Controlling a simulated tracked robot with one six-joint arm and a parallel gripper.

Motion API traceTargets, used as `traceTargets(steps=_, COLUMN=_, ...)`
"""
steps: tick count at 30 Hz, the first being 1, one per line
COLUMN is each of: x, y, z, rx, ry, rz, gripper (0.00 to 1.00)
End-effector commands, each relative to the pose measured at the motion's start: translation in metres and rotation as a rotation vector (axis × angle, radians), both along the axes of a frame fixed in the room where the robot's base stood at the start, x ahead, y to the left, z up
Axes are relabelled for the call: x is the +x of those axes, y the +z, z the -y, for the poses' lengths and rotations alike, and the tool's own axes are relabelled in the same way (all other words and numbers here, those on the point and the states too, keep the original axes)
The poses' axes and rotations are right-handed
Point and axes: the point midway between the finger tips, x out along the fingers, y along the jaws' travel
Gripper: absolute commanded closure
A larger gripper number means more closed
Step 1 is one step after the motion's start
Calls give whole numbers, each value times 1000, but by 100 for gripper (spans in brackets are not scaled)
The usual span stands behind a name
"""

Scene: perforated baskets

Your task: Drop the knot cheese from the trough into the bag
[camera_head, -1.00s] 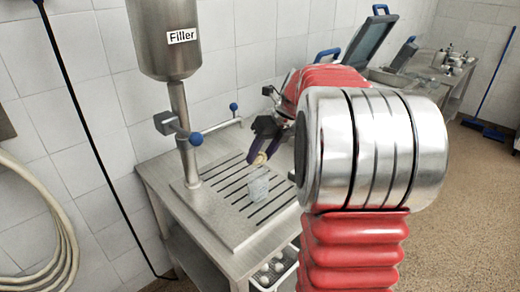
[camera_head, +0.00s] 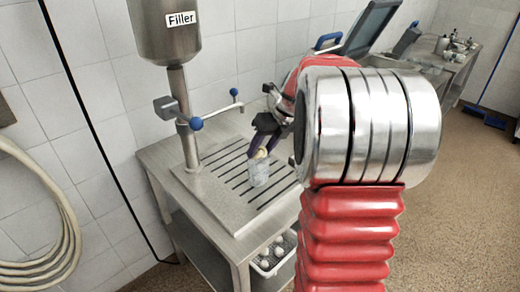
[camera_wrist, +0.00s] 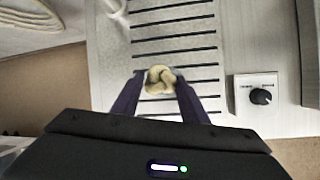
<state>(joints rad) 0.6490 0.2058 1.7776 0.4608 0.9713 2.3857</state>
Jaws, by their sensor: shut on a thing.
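The knot cheese (camera_wrist: 160,80) is a pale yellow twisted lump. My gripper (camera_wrist: 159,84) is shut on it, with one dark purple finger at each side. In the head view my gripper (camera_head: 264,149) points down, and the cheese (camera_head: 261,154) shows at its tips, at the mouth of the bag. The bag (camera_head: 259,174) is clear and stands upright on the slotted steel table top. I cannot tell whether the cheese is just above the rim or slightly inside it. In the wrist view the bag cannot be made out.
A white basket (camera_head: 271,259) with several pale lumps sits under the table (camera_head: 212,204). The steel filler (camera_head: 166,32) and its post stand behind the bag, with a blue-knobbed lever (camera_head: 196,124). A black dial (camera_wrist: 261,96) is on the right in the wrist view.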

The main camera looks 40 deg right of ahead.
Motion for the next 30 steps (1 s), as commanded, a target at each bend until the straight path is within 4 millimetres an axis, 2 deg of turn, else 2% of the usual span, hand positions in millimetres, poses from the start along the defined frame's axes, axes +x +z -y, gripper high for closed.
traceTargets(steps=9, x=0, y=0, z=0, rx=0, ry=0, rz=0, gripper=82)
traceTargets(steps=10, x=0, y=0, z=0, rx=0, ry=0, rz=0, gripper=60)
traceTargets(steps=19, x=0, y=0, z=0, rx=0, ry=0, rz=0, gripper=39)
traceTargets(steps=24, x=0, y=0, z=0, rx=0, ry=-1, rz=0, gripper=39)
traceTargets(steps=30, x=0, y=0, z=0, rx=0, ry=-1, rz=0, gripper=25)
